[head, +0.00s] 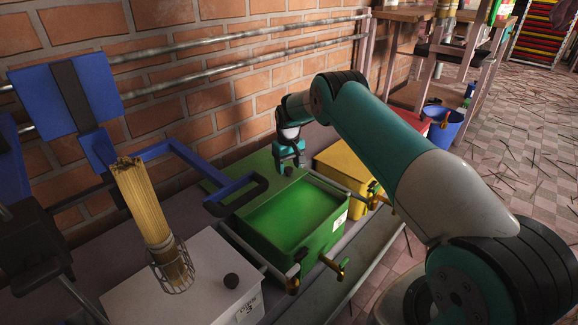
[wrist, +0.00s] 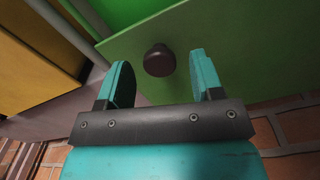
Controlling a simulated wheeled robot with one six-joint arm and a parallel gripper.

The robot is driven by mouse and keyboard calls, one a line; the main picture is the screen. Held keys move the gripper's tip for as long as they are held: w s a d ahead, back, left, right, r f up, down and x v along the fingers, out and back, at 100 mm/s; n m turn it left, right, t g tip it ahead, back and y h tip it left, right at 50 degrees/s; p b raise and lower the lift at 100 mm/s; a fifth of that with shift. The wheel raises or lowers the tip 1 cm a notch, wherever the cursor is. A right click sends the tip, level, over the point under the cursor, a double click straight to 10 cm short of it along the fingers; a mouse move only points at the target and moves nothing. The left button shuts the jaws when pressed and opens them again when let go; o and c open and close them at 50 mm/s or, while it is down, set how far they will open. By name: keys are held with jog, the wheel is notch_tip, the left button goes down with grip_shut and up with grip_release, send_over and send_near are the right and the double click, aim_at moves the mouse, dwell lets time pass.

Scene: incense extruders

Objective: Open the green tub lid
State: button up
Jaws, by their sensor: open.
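The green tub (head: 318,238) stands in the middle of the row, and its bright green inside shows from above. Its darker green lid (head: 258,170) is at the back, toward the brick wall, clear of most of the tub's opening. The lid also shows in the wrist view (wrist: 235,40), with a dark round knob (wrist: 159,60) on it. My gripper (head: 289,164) is open over the lid. In the wrist view its teal fingertips (wrist: 159,62) stand one on each side of the knob, with a gap on both sides. The knob (head: 288,171) shows just below the fingers in the head view.
A yellow tub (head: 345,172) stands right of the green one, and a white tub (head: 190,285) stands left. A blue bar handle (head: 235,195) reaches near the green tub's left side. A wire holder with yellow sticks (head: 145,205) stands at left. Brass taps (head: 333,265) stick out in front.

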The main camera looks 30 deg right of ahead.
notch_tip(320, 180, up, 17)
jog(key=p, duration=0.6)
jog(key=shift+f, duration=0.1)
